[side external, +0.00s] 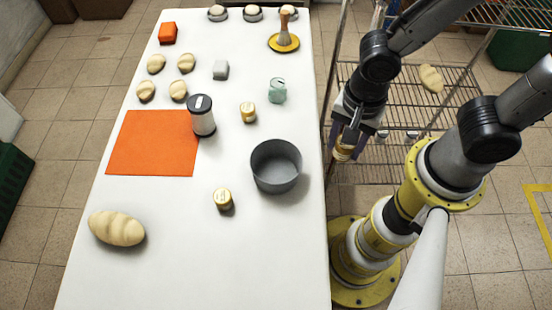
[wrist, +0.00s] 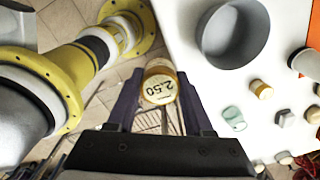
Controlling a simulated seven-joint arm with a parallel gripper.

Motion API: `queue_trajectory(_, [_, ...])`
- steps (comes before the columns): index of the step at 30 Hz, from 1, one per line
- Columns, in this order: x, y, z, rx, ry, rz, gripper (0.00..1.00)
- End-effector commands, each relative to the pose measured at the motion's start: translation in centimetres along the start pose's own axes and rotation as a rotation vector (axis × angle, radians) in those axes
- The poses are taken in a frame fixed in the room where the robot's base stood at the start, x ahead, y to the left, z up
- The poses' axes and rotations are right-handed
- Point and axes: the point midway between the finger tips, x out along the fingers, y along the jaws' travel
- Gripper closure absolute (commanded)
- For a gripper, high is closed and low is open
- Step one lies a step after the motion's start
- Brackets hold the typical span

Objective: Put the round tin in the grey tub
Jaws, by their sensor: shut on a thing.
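My gripper (side external: 345,140) is shut on a round tin (side external: 342,155) with a gold side and a pale lid.
A teal jar (side external: 277,91), a dark-lidded jar (side external: 202,118), a grey block (side external: 220,70) and an orange mat (side external: 150,145) are on the white table (side external: 190,265). A bread loaf (side external: 117,229) lies front left. The wire rack (side external: 395,85) stands right of the table.

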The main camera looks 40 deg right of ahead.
Motion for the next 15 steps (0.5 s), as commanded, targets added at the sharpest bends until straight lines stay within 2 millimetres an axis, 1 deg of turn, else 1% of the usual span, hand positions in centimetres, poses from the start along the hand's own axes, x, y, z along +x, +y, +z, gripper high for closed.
queue_trajectory(2, [0.3, -0.7, 0.4, -0.008, 0.001, 0.003, 1.00])
queue_trajectory(5, [1.2, -2.2, 0.9, -0.008, 0.001, 0.004, 1.00])
queue_trajectory(14, [4.1, -8.2, 2.8, -0.007, 0.001, 0.002, 1.00])
queue_trajectory(15, [4.7, -8.8, 3.0, -0.007, 0.001, 0.004, 1.00])
